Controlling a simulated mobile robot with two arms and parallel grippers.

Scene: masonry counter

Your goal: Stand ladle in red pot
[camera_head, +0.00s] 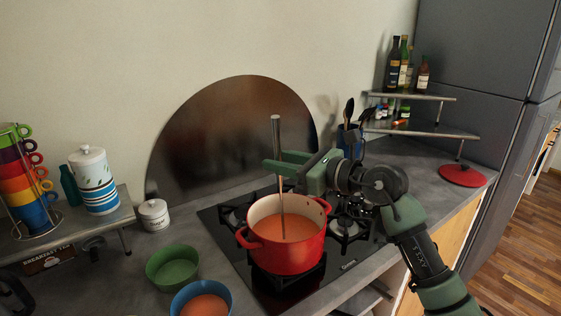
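The ladle (282,205) stands nearly upright, its long metal handle rising well above the red pot (290,260). Its lower end goes into the orange soup and is hidden. The pot sits on the black gas hob and its inside is pale. My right gripper (279,165) reaches in from the right above the pot. Its green fingers lie on either side of the upper handle and appear shut on it. The handle is clear of the pot's rim. My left gripper is not in view.
A green bowl (173,267) and a blue bowl with orange soup (202,301) stand left of the hob. A white lidded jar (153,215) is behind them. A utensil holder (350,141) and bottle shelf (408,95) stand behind right. A red lid (462,175) lies at right.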

